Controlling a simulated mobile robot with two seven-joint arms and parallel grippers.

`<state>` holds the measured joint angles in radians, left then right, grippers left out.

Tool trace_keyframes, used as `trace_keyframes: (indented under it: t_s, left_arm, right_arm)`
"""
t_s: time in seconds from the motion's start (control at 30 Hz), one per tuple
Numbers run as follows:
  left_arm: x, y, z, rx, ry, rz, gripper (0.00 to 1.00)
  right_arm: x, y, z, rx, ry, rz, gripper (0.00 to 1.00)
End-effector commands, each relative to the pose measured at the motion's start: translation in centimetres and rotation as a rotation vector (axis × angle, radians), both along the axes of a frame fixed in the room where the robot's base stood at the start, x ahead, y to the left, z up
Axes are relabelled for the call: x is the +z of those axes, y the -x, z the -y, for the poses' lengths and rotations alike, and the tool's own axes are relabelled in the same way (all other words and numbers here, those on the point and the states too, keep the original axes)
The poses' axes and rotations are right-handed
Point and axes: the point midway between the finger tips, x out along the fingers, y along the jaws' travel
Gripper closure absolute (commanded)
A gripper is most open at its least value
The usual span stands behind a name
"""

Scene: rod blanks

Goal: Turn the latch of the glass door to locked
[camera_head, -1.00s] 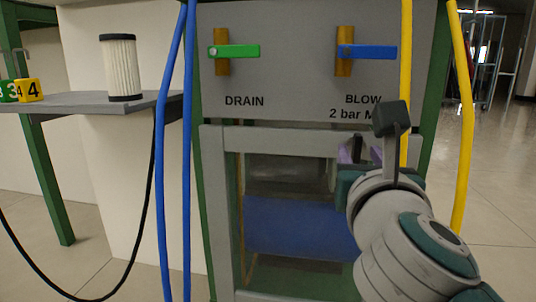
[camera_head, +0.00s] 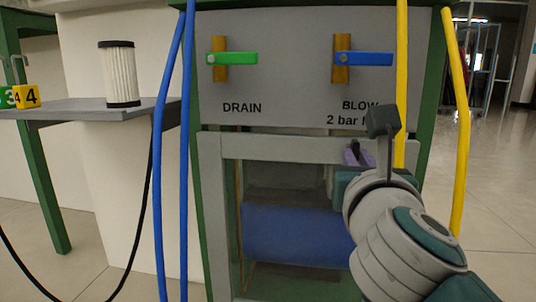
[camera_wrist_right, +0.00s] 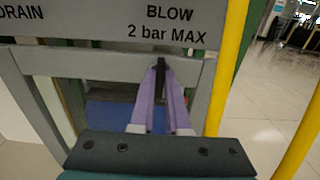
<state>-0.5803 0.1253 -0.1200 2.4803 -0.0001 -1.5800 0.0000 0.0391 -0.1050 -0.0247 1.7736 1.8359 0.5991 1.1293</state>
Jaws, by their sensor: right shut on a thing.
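The glass door (camera_head: 211,215) has a grey frame and a see-through pane, below the DRAIN and BLOW panel in the head view. The small black latch (camera_head: 354,147) is at the upper right of the door frame; it also shows in the right wrist view (camera_wrist_right: 160,64). My right gripper (camera_head: 358,156) has purple fingers closed on the latch, one on each side. In the right wrist view the fingers (camera_wrist_right: 162,75) converge on it. They hide much of the latch, so I cannot tell its exact angle. My left gripper is not in view.
A green lever (camera_head: 232,58) and a blue lever (camera_head: 366,59) sit above the door. A yellow hose (camera_head: 401,60) hangs close beside my right wrist; another (camera_head: 462,120) is farther right. Blue hoses (camera_head: 186,150) run down the left. A shelf (camera_head: 70,106) holds a filter (camera_head: 120,75).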

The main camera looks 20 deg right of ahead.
Motion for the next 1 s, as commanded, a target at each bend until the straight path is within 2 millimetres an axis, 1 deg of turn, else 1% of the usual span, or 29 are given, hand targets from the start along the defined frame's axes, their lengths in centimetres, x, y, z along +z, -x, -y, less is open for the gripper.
trace_keyframes:
  t_s: [0.37, 0.57, 0.77, 1.0]
  left_arm:
    - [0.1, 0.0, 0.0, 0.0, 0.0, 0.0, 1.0]
    - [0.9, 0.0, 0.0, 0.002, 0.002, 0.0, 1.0]
    - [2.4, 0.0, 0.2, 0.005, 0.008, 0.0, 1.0]
    - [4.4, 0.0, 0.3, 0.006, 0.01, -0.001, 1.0]
  right_arm:
    - [0.0, 0.0, 0.0, 0.0, 0.007, -0.006, 1.0]
    - [0.2, 0.0, -0.1, 0.001, 0.058, -0.037, 1.0]
    - [0.3, 0.0, -0.1, 0.001, 0.17, -0.109, 1.0]
    - [0.3, -0.1, -0.2, 0.001, 0.361, -0.225, 1.0]
